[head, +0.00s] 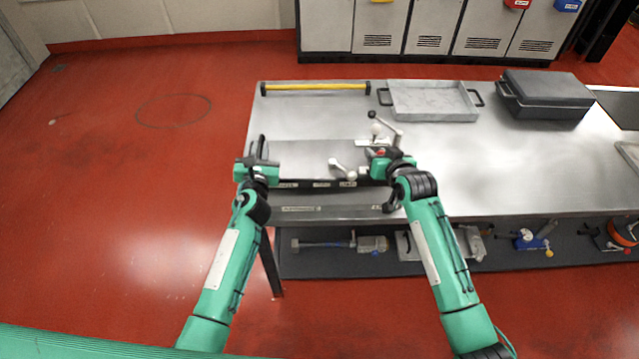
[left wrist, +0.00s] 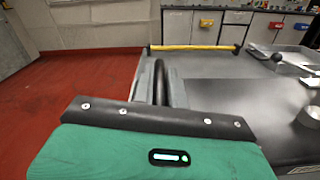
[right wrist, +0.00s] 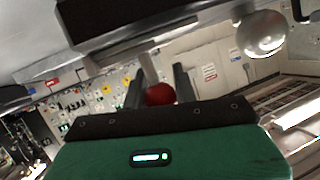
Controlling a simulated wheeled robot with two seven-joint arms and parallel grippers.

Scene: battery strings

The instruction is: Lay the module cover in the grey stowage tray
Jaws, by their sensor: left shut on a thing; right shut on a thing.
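The module cover (head: 315,152) appears to be the flat dark grey panel near the table's front left; it also shows in the left wrist view (left wrist: 235,97). My left gripper (head: 258,160) is at its left end, shut on an upright black handle (left wrist: 158,82). My right gripper (head: 377,158) is at the panel's right end, shut on a red ball knob (right wrist: 160,94). Whether the knob belongs to the cover is unclear; the gripper hides what lies beneath it. The grey stowage tray (head: 435,117) lies further back right, with black side handles and looks empty.
Metal levers with ball ends (head: 378,128) stand beside my right gripper; another lever (head: 342,170) lies at the panel's front. A yellow bar (head: 315,87) crosses the back left table. A black case (head: 548,97) stands right of the tray.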

